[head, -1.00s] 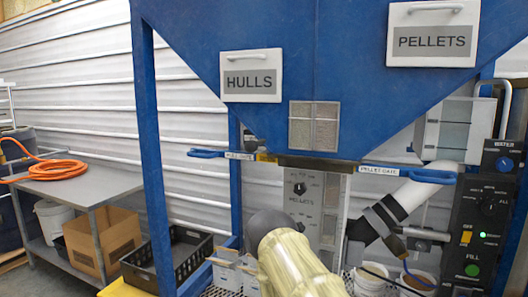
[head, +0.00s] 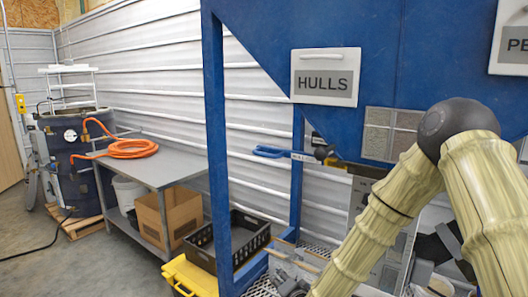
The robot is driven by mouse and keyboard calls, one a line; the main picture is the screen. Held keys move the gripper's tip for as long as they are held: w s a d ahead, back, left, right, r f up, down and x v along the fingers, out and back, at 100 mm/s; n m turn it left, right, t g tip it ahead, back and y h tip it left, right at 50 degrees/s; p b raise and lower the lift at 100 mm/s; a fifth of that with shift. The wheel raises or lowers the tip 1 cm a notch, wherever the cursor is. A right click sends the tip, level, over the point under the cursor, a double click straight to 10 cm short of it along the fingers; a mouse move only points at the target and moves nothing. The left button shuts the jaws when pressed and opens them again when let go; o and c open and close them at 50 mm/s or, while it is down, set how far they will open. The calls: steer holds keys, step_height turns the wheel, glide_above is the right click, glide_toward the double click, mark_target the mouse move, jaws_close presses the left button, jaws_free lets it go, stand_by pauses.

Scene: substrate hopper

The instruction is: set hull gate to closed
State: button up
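The hull gate shows in the head view as a flat slide with a blue loop handle (head: 270,152) and a white label (head: 304,158). It sticks out to the left from under the blue hopper (head: 300,25), below the HULLS sign (head: 325,77). A dark knob (head: 323,152) and a yellow piece lie near its inner end. How far the slide reaches inside is hidden. My arm, with pale ribbed links and a dark elbow, stands right of the handle, apart from it. My forearm runs down out of the bottom edge; I cannot make out my gripper.
A blue post (head: 217,150) stands left of the handle. Behind it are a metal table (head: 165,170) with an orange hose (head: 130,148), a cardboard box (head: 170,217) and a black crate (head: 240,240). A yellow case (head: 190,276) lies on the floor. Open floor is at left.

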steer(key=w+a+r+m+t, duration=0.1)
steer(key=w+r, duration=0.1)
steer(key=r, duration=0.3)
steer(key=w+a+r+m+t+p, duration=0.1)
steer(key=w+r, duration=0.1)
steer(key=r, duration=0.4)
steer(key=w+r+t, duration=0.1)
steer(key=w+r, duration=0.2)
steer(key=r, duration=0.2)
steer(key=m+t+p, duration=0.2)
steer(key=m+t, duration=0.2)
glide_toward(265, 155)
steer(key=p+x, duration=0.4)
steer(key=x, duration=0.5)
steer(key=shift+w, duration=0.25)
steer(key=shift+w+a+g+p, duration=0.15)
steer(key=shift+w+g+p, duration=0.25)
steer(key=shift+w, duration=0.45)
jaws_close()
steer(key=shift+f, duration=0.1)
